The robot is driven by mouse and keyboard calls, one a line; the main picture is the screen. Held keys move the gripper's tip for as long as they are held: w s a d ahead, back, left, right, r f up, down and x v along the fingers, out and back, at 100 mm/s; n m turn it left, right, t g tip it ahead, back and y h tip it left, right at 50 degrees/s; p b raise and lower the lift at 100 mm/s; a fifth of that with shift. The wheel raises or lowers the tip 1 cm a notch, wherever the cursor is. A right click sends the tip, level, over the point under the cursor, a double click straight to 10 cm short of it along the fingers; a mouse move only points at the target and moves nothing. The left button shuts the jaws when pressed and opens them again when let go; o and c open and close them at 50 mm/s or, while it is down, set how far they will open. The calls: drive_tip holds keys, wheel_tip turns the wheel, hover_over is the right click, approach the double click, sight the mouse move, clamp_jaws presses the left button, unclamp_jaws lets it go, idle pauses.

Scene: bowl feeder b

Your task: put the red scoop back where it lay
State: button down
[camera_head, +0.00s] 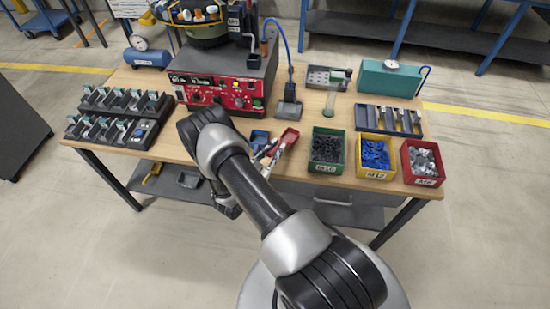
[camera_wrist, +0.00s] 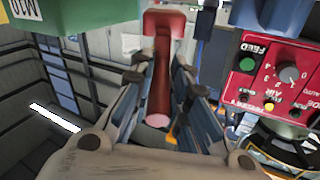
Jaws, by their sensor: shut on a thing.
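The red scoop (camera_head: 288,139) shows in the head view near the front edge of the workbench, just right of a blue scoop-like piece. My gripper (camera_head: 272,155) is shut on its handle. In the wrist view the scoop's wide red head (camera_wrist: 163,23) is beyond the fingers, and its round handle (camera_wrist: 158,90) runs back between my gripper's fingers (camera_wrist: 163,85). I cannot tell whether the scoop touches the bench. My arm hides part of the bench around it.
The blue piece (camera_head: 259,137) lies close to the left. A green bin (camera_head: 327,150), a yellow bin (camera_head: 375,156) and a red bin (camera_head: 422,163) stand to the right. The red control box (camera_head: 222,91) and feeder are behind. A clear patch of wooden bench (camera_head: 312,105) shows behind the green bin.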

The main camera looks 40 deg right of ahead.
drive_tip(key=shift+f+b, duration=0.55)
drive_tip(key=shift+f, duration=1.45)
drive_tip(key=shift+f, duration=0.2)
drive_tip(key=c, duration=1.5)
unclamp_jaws()
drive_tip(key=shift+c, duration=0.2)
drive_tip(key=shift+r, duration=0.2)
